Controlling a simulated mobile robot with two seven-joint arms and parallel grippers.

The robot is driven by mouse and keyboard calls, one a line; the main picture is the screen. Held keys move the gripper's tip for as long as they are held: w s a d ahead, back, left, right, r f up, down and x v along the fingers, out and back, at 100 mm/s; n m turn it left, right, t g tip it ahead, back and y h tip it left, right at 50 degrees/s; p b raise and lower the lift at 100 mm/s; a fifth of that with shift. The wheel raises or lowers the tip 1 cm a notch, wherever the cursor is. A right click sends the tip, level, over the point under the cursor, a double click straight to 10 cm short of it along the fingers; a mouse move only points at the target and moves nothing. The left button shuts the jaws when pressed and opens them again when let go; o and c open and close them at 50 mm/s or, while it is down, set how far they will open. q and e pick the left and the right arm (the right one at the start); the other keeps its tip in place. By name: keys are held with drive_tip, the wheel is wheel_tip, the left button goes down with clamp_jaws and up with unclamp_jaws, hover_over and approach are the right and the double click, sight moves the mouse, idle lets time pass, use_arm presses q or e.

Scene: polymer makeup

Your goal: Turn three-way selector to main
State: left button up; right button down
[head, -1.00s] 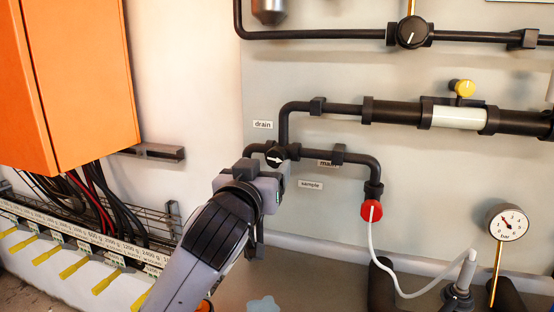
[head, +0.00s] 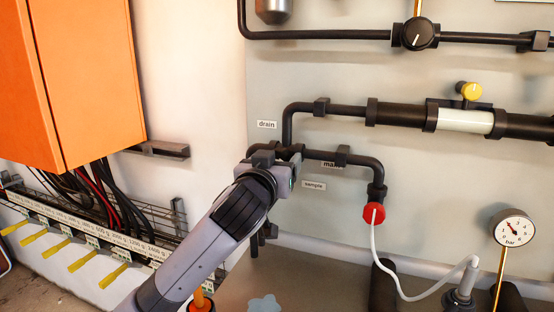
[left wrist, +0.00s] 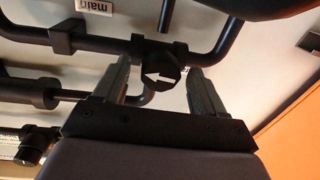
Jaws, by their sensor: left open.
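The three-way selector is a dark round knob on black pipes. In the left wrist view the knob (left wrist: 160,75) carries a white arrow that seems to point to the picture's left. My left gripper (left wrist: 160,68) is open, with one finger on each side of the knob; I cannot tell whether they touch it. In the head view my left gripper (head: 282,168) covers the knob. The "main" label (head: 331,164) is partly hidden to its right; it shows upside down in the wrist view (left wrist: 95,5). The "drain" label (head: 267,124) is above left, the "sample" label (head: 314,185) below right.
A red fitting (head: 376,212) with a white hose stands right of the gripper. A pressure gauge (head: 513,229) is at the far right, an orange cabinet (head: 85,75) at upper left. A yellow-knobbed valve (head: 471,91) sits on the upper pipe. Black pipes surround the knob closely.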

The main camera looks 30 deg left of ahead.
use_arm(q)
drive_tip(key=c, duration=1.1)
drive_tip(key=shift+o, duration=0.2)
drive_tip(key=shift+n, duration=0.9)
drive_tip(key=o, duration=1.1)
drive_tip(key=shift+c, duration=0.2)
drive_tip(key=b+v, duration=0.1)
drive_tip(key=v, duration=0.6)
